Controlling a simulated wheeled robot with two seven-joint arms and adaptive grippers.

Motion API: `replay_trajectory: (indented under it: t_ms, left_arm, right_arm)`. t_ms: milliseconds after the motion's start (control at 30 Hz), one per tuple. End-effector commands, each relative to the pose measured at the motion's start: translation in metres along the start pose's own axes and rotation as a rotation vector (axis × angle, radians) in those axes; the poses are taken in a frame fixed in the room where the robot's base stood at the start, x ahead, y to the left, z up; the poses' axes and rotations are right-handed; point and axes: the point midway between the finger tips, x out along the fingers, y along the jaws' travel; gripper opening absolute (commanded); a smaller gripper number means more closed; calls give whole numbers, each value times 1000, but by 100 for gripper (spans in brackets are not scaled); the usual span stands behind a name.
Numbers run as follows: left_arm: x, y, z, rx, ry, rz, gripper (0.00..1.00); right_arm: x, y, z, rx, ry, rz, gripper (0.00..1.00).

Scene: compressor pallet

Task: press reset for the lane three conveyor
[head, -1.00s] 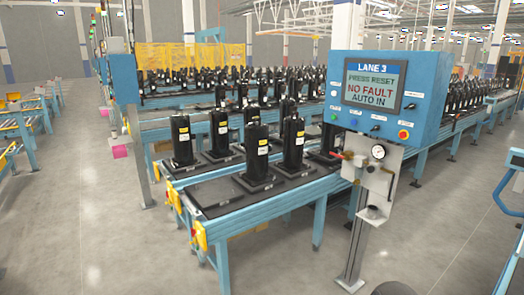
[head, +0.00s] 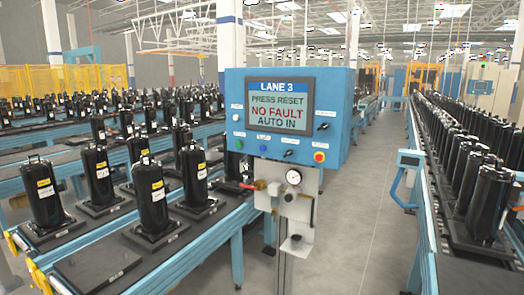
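The blue lane three control panel (head: 286,116) stands upright on a post near the middle of the head view. Its screen (head: 281,106) reads "PRESS RESET", "NO FAULT" and "AUTO IN" under a "LANE 3" label. Small buttons sit around the screen: a green one (head: 238,144) at the lower left, a blue one (head: 263,149) below the screen, and a red one on yellow (head: 319,157) at the lower right. Their labels are too small to read. The lane conveyor (head: 180,262) with black compressors runs behind and left of the panel. Neither gripper is in view.
A gauge box (head: 288,190) with a red-handled valve hangs below the panel. Another conveyor (head: 430,232) full of black cylinders runs along the right, with a blue handle frame (head: 407,180) jutting from it. Grey floor (head: 345,215) lies open between panel and right conveyor.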

Motion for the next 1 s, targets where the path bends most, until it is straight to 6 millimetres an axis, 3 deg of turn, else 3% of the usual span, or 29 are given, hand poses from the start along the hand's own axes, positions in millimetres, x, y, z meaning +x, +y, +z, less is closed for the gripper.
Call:
replay_trajectory:
  t_ms: [67,200,1000]
  left_arm:
    - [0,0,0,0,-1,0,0]
    - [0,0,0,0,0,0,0]
    - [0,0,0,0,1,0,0]
  right_arm:
    - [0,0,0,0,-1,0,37]
    - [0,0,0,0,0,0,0]
    - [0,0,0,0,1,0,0]
